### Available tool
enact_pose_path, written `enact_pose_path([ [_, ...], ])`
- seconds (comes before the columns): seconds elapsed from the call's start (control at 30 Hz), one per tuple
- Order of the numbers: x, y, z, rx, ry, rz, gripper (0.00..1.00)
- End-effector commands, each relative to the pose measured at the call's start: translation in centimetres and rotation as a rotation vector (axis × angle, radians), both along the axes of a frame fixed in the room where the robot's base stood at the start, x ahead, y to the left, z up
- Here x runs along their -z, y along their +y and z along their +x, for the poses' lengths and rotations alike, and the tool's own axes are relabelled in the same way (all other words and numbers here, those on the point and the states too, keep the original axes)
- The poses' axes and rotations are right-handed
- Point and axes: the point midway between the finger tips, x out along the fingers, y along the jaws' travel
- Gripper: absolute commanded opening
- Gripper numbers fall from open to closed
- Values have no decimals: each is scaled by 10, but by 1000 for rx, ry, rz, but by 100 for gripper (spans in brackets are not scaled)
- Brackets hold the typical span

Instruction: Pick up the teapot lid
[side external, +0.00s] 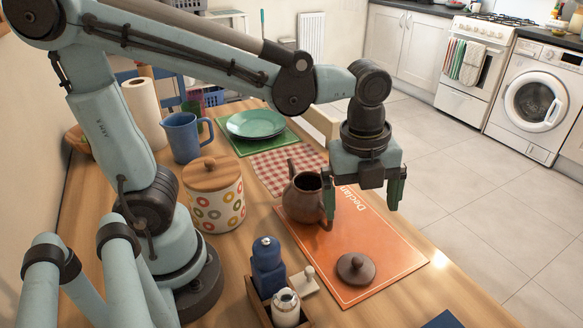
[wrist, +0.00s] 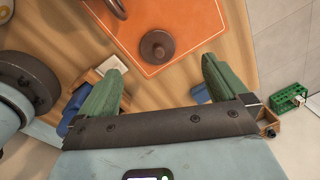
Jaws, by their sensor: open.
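The teapot lid (side external: 356,268) is a brown disc with a round knob. It lies knob up on the orange mat (side external: 388,248), near its front edge. In the wrist view the lid (wrist: 157,46) appears beyond and between my fingertips. My gripper (side external: 362,202) is open and empty, with green fingers pointing down above the mat. It is higher than the lid and apart from it. The brown teapot (side external: 301,200) stands upright on the mat, left of my gripper; one finger overlaps its handle side in the side view. Part of it shows at the top of the wrist view (wrist: 116,6).
A wooden caddy (side external: 259,304) with a blue mill (side external: 267,262) and a white-topped jar (side external: 286,307) stands left of the lid. A dotted canister (side external: 214,196), a blue jug (side external: 183,137) and a green plate (side external: 256,124) are farther back. The mat around the lid is clear.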

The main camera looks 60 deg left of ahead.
Motion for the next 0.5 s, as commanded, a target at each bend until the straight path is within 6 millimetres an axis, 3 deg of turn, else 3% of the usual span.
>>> enact_pose_path([
  [0.2, 4, -18, 0, 331, 76, 44, 100],
  [0.37, 9, -21, 0, 394, 91, 49, 100],
  [0.5, 25, -20, 0, 394, 90, 49, 100],
])
